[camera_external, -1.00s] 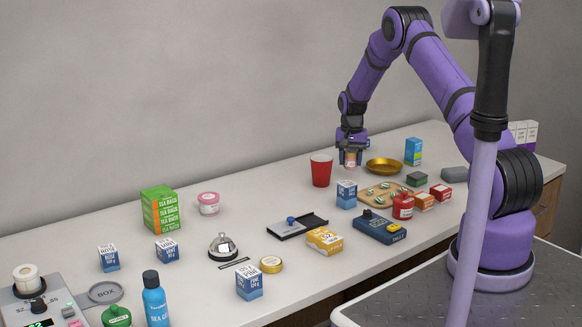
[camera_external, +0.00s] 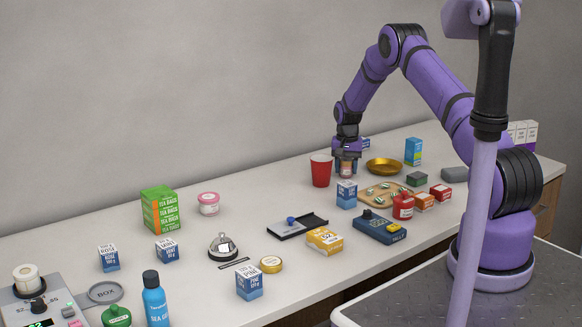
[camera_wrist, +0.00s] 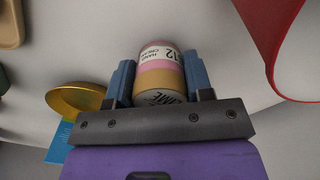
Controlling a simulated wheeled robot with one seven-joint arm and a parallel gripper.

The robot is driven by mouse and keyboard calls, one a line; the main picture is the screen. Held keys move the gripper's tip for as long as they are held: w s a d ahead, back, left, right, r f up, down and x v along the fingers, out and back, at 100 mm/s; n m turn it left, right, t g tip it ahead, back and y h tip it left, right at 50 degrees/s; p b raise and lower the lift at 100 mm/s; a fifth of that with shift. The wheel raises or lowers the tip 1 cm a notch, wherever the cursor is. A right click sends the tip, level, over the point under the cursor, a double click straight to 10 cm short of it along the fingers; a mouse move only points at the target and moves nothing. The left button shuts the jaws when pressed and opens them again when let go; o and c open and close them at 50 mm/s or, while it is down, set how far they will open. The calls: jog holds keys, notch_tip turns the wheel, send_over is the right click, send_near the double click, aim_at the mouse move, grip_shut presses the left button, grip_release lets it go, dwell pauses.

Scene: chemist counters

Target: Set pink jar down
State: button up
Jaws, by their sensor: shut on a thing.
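My gripper (camera_external: 347,160) points down over the far part of the counter, just right of the red cup (camera_external: 320,171). It is shut on a small jar (camera_external: 346,169). In the wrist view, the jar (camera_wrist: 159,58) has a pink band, a white label reading hand cream, and a tan band, and sits between the two blue-grey fingers (camera_wrist: 159,75). The jar's bottom is close to the counter (camera_external: 270,200); I cannot tell whether it touches. A second jar with a pink lid (camera_external: 208,203) stands far left, beside the green tea box (camera_external: 161,209).
A gold dish (camera_external: 384,166) is right of my gripper. A blue and white box (camera_external: 347,194) stands in front of it, and a wooden board with small items (camera_external: 366,197) lies front right. Another blue box (camera_external: 364,143) shows behind the gripper. Bare counter lies left of the red cup.

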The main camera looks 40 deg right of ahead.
jog(key=o, duration=1)
jog(key=shift+c, duration=0.2)
notch_tip(320, 180, up, 12)
notch_tip(320, 180, up, 18)
jog(key=f+n+t, duration=0.1)
jog(key=n, duration=0.1)
send_over(346, 159)
jog(key=s+a, duration=0.8)
jog(key=s+a+r+n+t, duration=0.2)
jog(key=s+a+r, duration=0.5)
jog(key=s+r, duration=0.5)
jog(key=s+a+r+n, duration=0.1)
jog(key=s+a+r, duration=0.15)
jog(key=s, duration=0.55)
jog(key=s+a+r+n, duration=0.1)
jog(key=s+a+r, duration=0.15)
jog(key=s, duration=0.45)
jog(key=s+a+f+n+t, duration=0.1)
jog(key=s+f, duration=0.1)
jog(key=s, duration=0.6)
jog(key=s+a+f+n+t, duration=0.1)
jog(key=s+a+f+n, duration=0.1)
jog(key=s, duration=0.6)
jog(key=shift+s+a, duration=0.25)
